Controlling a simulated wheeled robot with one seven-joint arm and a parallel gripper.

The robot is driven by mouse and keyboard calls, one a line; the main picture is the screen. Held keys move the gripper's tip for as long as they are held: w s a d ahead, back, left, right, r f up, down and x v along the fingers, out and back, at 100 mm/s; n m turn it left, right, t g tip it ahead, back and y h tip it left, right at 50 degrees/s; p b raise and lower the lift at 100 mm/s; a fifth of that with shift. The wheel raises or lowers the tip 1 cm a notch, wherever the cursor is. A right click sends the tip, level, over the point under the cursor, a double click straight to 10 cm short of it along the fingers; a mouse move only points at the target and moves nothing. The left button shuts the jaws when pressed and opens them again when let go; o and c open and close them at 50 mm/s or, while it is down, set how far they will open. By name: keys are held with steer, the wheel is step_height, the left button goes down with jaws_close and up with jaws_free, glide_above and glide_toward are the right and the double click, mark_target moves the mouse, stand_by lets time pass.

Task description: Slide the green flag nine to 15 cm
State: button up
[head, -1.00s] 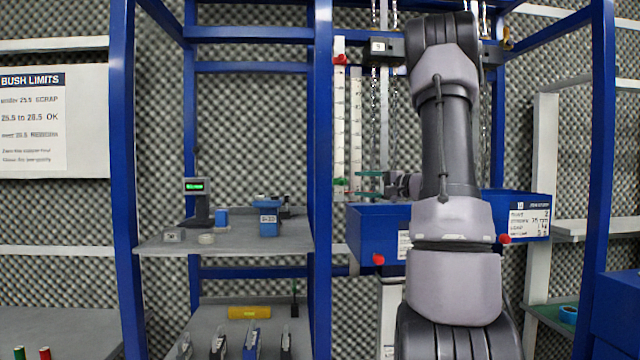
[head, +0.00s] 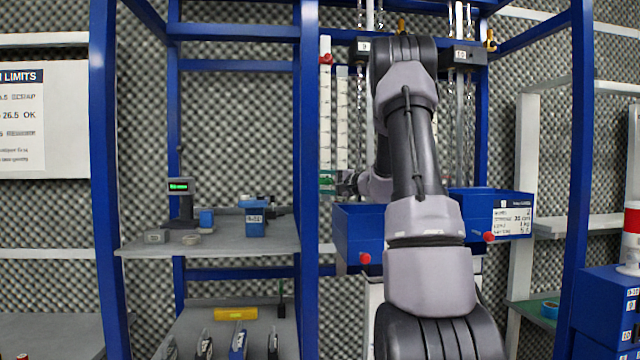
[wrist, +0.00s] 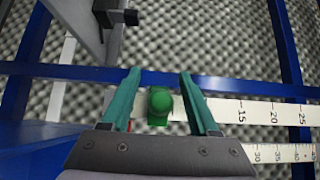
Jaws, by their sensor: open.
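The green flag (wrist: 160,104) shows in the wrist view as a rounded knob on a white scale (wrist: 257,112) marked 15, 20 and 25. My gripper (wrist: 160,74) is open, with one teal finger on each side of the flag and a visible gap to both. The right finger stands between the flag and the 15 mark. The flag's exact reading is hidden. In the head view my gripper (head: 330,183) is at the lower part of the left upright scale (head: 326,120); flag and fingers are hard to separate there.
A second white scale (head: 342,110) stands just right of the first, with hanging chains beyond. A blue post (head: 310,200) is close on the left. Blue bins (head: 358,232) sit below my gripper. A grey shelf (head: 225,243) holds a small display and boxes.

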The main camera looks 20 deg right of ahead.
jaws_close()
stand_by(1.4)
